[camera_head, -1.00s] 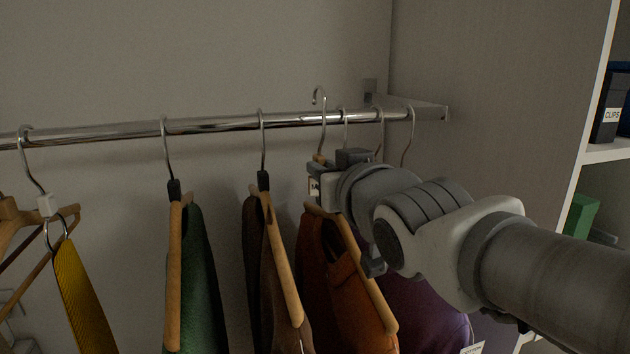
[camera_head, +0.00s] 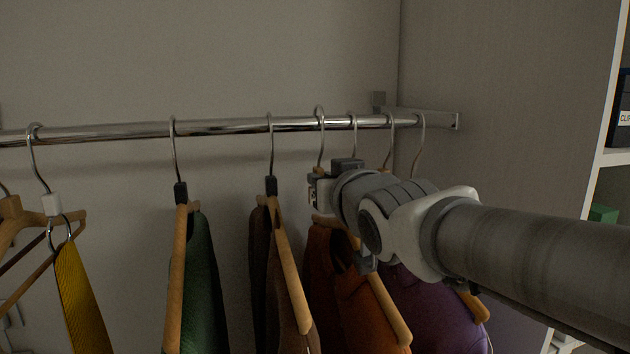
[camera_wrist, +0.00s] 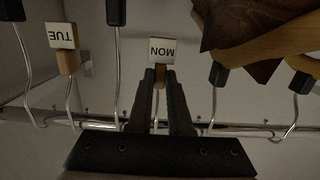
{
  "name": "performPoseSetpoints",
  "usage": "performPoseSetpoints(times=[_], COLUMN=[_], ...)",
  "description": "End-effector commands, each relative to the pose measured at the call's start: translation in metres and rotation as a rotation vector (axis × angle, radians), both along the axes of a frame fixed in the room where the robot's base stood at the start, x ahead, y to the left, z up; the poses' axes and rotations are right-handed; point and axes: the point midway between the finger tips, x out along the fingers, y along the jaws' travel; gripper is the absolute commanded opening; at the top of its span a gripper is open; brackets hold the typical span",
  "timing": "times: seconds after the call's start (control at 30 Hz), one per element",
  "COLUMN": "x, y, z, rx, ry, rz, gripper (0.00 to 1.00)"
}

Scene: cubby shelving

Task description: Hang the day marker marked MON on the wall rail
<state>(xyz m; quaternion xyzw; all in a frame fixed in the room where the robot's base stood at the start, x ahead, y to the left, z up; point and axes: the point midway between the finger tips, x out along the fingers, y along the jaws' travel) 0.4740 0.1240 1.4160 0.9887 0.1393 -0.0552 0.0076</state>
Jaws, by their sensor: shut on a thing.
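The MON marker (camera_wrist: 162,50) is a white block with a wooden part and a wire hook, seen upside down in the wrist view. My gripper (camera_wrist: 160,76) is shut on its wooden part. In the head view my gripper (camera_head: 318,186) is just below the wall rail (camera_head: 225,126), a shiny horizontal bar. The marker's hook (camera_head: 320,112) reaches up to the rail, its curved top slightly above the bar. Whether the hook bears on the rail I cannot tell. The marker's face is mostly hidden by my gripper in the head view.
A TUE marker (camera_wrist: 61,36) hangs nearby in the wrist view. Hangers with a green garment (camera_head: 200,275), a rust garment (camera_head: 335,275) and a purple garment (camera_head: 430,305) crowd the rail. A yellow tie (camera_head: 80,300) hangs left. The rail's bracket (camera_head: 435,119) is right.

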Motion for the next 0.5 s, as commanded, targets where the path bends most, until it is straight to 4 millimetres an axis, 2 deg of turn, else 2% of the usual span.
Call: performPoseSetpoints(times=[0.43,0.47,0.5], x=[-0.0002,-0.0002,-0.0002], y=[0.0000,0.0000,0.0000], z=[-0.0032,-0.0032,-0.0033], rx=[0.000,0.000,0.000], ry=[-0.001,-0.001,-0.001], rz=[0.000,0.000,0.000], gripper=[0.00,0.23,0.30])
